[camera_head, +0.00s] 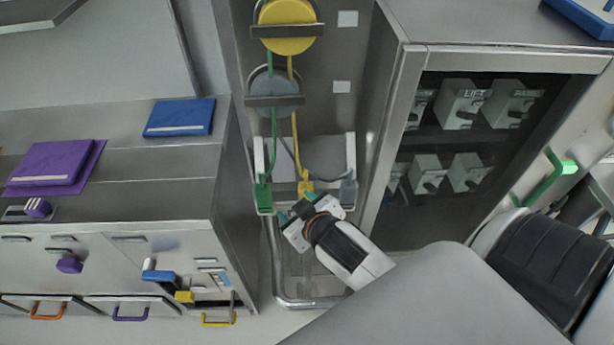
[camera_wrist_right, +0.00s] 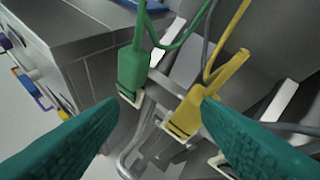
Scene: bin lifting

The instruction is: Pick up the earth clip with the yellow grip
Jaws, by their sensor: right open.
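The earth clip with the yellow grip (camera_head: 305,187) hangs from a yellow cable at the middle of a rail, between a green clip (camera_head: 263,196) and a grey clip (camera_head: 348,193). My right gripper (camera_head: 297,206) is open and empty, just below the yellow clip. In the right wrist view, the yellow clip (camera_wrist_right: 195,106) is close to the right-hand finger, and the green clip (camera_wrist_right: 132,70) stands beyond the left-hand finger. The right gripper (camera_wrist_right: 162,101) shows its two teal fingers spread apart there. I cannot tell whether a finger touches the yellow clip. My left gripper is not in view.
A yellow reel (camera_head: 287,26) and a grey reel (camera_head: 272,92) hang above the clips. A metal cabinet (camera_head: 412,95) with a dark window stands close on the right. A drawer bench (camera_head: 180,180) stands on the left. A bent metal pipe (camera_head: 277,265) runs below the rail.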

